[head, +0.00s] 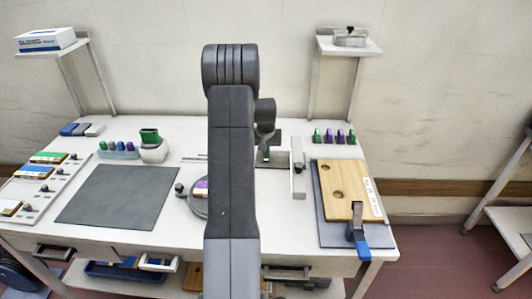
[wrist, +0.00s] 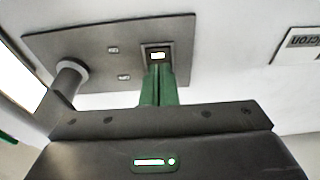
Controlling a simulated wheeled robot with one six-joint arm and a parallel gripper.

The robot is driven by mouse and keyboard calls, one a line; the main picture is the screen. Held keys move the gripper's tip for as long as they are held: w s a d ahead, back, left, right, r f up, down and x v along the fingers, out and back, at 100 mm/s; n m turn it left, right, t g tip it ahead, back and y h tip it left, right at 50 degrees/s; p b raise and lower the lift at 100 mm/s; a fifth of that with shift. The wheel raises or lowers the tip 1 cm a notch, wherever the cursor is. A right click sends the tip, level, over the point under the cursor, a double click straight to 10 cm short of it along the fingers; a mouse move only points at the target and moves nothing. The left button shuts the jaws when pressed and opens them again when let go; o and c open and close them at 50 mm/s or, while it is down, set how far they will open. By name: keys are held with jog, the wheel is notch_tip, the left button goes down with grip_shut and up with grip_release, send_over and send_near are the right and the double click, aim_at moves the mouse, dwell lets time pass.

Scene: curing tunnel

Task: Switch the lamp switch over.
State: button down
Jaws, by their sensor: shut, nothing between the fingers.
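My gripper (wrist: 157,72) has green fingers, shut together and empty. The fingertips are right at the lower edge of the switch frame; I cannot tell whether they touch it. The tips cover part of the switch's lower side, and which way it is set is unclear. In the head view my arm hides most of the area around the gripper.
A grey round post (wrist: 68,75) rises from the panel left of my fingers. In the head view, a grey mat (head: 118,195) lies left on the table and a wooden board (head: 340,189) with holes lies right.

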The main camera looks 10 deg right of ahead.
jog(key=p+v, duration=0.1)
jog(key=v, duration=0.3)
jog(key=shift+w+r, duration=0.1)
jog(key=shift+r, duration=0.35)
jog(key=s+a+r+b, duration=0.1)
jog(key=s+r, duration=0.3)
jog(key=r, duration=0.4)
jog(key=shift+s, duration=0.1)
send_over(266, 159)
jog(key=x, duration=0.3)
jog(key=s+x, duration=0.1)
jog(key=x, duration=0.2)
jog(key=s+x, duration=0.1)
jog(key=x, duration=0.2)
jog(key=shift+a+f, duration=0.3)
jog(key=shift+f, duration=0.15)
jog(key=shift+b+v, duration=0.55)
jog(key=shift+v, duration=1.75)
jog(key=shift+s+f, duration=0.1)
jog(key=shift+s, duration=0.05)
